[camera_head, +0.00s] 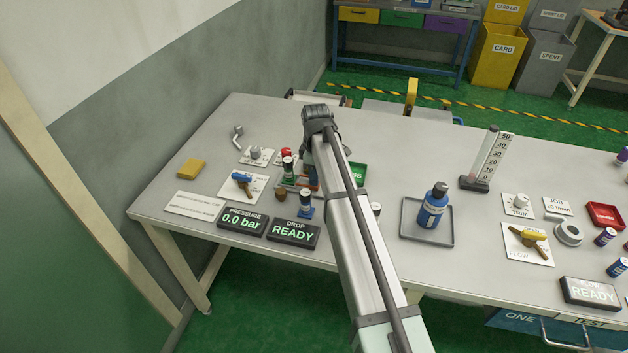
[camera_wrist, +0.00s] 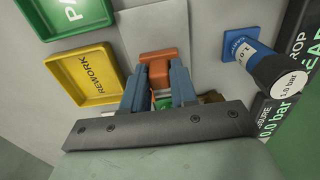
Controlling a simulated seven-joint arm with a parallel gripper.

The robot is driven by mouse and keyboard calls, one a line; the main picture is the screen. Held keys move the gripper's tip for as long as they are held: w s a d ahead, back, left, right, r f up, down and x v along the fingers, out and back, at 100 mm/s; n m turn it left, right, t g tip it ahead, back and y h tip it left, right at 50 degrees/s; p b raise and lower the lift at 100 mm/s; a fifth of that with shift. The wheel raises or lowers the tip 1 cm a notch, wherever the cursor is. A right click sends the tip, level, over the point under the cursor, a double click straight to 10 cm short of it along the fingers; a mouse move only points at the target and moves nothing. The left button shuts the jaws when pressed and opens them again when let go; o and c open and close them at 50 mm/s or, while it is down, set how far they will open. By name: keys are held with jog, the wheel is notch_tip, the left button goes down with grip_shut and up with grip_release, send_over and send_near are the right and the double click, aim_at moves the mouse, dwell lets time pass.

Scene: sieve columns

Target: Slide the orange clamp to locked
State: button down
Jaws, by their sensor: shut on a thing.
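The orange clamp (camera_wrist: 157,72) shows in the wrist view, on a pale grey plate (camera_wrist: 155,25). My gripper (camera_wrist: 157,84) has its two blue-grey fingers on either side of the clamp and is shut on it. The lower part of the clamp and what lies beneath it are partly hidden by the fingers and the dark gripper body. In the head view my arm covers most of this spot, so I cannot tell the clamp's position along its travel.
In the wrist view a yellow REWORK tray (camera_wrist: 88,75) and a green tray (camera_wrist: 70,15) lie to the left. A dark cylinder marked 1.0 bar (camera_wrist: 275,75) stands close on the right. The PRESSURE display (camera_head: 242,217) reads 0.0 bar and the DROP display (camera_head: 292,233) reads READY.

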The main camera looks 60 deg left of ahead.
jog(key=shift+s+a, duration=1.25)
jog(key=shift+a, duration=0.1)
dwell(0.3)
jog(key=c, duration=1)
grip_release()
jog(key=shift+c, duration=0.2)
jog(key=shift+r, duration=0.15)
jog(key=shift+r, duration=2.85)
